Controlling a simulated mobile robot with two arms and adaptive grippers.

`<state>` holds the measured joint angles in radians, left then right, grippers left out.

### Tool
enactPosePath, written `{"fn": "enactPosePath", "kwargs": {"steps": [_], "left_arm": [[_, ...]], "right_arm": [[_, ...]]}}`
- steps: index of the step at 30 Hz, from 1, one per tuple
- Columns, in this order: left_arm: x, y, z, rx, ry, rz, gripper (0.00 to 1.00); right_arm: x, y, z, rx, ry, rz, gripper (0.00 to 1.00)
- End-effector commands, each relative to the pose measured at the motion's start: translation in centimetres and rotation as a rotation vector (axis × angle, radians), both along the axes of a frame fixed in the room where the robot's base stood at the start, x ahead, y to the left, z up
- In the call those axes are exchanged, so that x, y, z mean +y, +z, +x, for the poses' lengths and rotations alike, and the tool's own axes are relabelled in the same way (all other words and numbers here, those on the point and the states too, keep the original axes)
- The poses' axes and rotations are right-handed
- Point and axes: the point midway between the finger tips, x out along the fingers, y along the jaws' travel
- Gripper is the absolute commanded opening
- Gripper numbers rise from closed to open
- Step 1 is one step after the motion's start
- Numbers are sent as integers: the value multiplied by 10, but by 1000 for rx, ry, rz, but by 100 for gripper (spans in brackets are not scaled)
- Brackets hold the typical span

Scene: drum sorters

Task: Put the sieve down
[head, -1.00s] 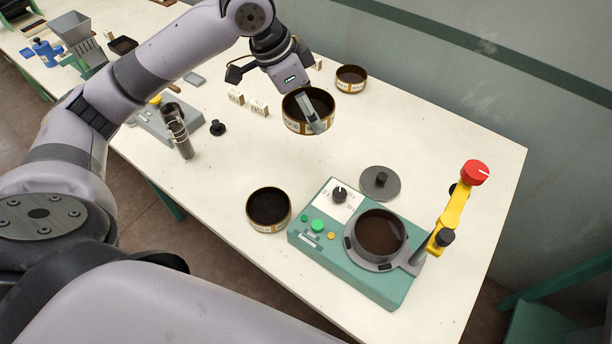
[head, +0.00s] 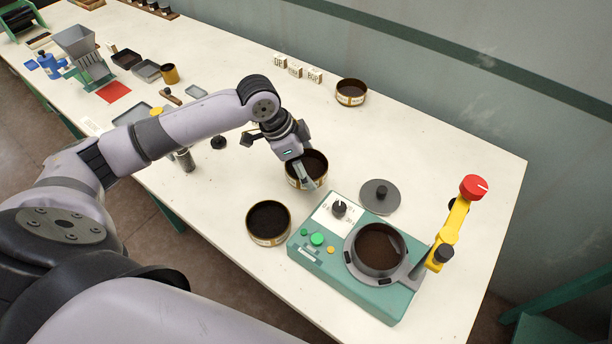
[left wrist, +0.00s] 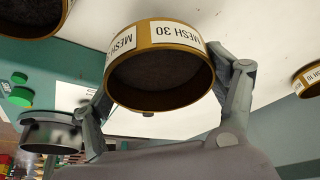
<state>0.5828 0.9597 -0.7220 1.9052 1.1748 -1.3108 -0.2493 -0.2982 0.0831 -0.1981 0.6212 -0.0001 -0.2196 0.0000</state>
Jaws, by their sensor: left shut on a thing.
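My left gripper (head: 303,172) is shut on a round brass-rimmed sieve (head: 317,163) in the middle of the head view. One finger shows inside the rim. In the left wrist view the sieve (left wrist: 160,78) sits between both fingers, with a "MESH 30" label on its wall. It is low over the white table (head: 450,150), behind the green machine; I cannot tell whether it touches the table. A second sieve (head: 268,222) with dark contents stands left of the machine. A third sieve (head: 351,92) stands at the back. My right gripper is not in view.
The green machine (head: 330,258) has a grey ring seat and a yellow arm (head: 452,228) with a red knob. A grey lid (head: 380,196) lies behind it. Small label blocks (head: 296,70) stand at the back. The table's right part is clear.

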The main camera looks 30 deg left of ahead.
Motion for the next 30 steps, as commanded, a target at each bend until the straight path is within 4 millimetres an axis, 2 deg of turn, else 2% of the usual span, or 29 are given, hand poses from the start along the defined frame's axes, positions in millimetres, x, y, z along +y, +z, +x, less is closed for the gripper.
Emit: {"fn": "enactPosePath", "kwargs": {"steps": [5, 13, 25, 26, 30], "left_arm": [[0, -10, 0, -1, 0, 1, 43], [0, -46, 0, 1, 1, -1, 43], [0, -52, 0, -1, 1, 1, 43], [0, -51, 0, -1, 1, 1, 81], [0, -51, 0, -1, 0, 1, 90]], "right_arm": [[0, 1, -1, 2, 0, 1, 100], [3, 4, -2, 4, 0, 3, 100], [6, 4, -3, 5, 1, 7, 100], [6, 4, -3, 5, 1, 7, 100], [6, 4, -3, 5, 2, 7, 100]]}}
